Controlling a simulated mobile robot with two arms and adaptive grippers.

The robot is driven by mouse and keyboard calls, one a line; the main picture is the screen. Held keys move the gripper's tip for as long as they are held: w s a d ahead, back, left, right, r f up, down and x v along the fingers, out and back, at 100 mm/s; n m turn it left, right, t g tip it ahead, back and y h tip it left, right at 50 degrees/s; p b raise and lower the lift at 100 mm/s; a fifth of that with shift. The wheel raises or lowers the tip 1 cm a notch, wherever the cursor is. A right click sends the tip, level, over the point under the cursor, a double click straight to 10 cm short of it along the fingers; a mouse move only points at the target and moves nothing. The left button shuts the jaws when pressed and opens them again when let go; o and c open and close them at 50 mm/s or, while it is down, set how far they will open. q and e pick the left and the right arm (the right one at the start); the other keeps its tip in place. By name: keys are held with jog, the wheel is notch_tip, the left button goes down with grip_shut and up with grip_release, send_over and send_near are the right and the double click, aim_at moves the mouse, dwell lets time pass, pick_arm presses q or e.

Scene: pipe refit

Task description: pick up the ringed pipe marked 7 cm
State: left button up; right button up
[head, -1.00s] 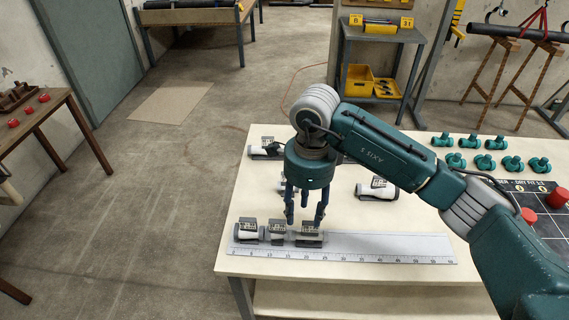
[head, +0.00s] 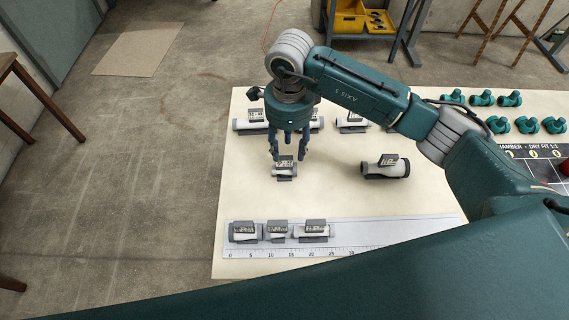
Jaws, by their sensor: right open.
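My right gripper (head: 288,157) points down with its fingers open around a short white pipe (head: 285,173) with a grey holder and a small label. The fingers stand to either side of it; I cannot tell whether they touch. The label's figures are too small to read, and I cannot make out a ring. A longer pipe (head: 400,170) with a dark end lies to the right, apart from the gripper. My left gripper is not in view.
Several labelled pipes (head: 245,125) stand in a back row, partly behind my right arm. Three pipes (head: 277,233) sit on the ruler board (head: 390,234) at the table's front. Teal fittings (head: 526,125) and a dark board (head: 540,152) are at the right. The pale tabletop (head: 340,198) is clear mid-table.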

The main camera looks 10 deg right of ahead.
aim_at(285, 160)
jog(key=shift+f, duration=0.35)
jog(key=f+p, duration=0.1)
jog(key=f, duration=0.1)
jog(key=a+f+p, duration=0.1)
jog(key=f, duration=0.1)
jog(key=shift+s+f+p, duration=0.1)
jog(key=shift+s+p, duration=0.1)
jog(key=shift+p, duration=0.15)
jog(key=shift+f, duration=0.5)
jog(key=shift+w, duration=0.1)
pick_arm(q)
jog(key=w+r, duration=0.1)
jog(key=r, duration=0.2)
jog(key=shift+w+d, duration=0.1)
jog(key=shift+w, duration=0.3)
pick_arm(e)
grip_shut()
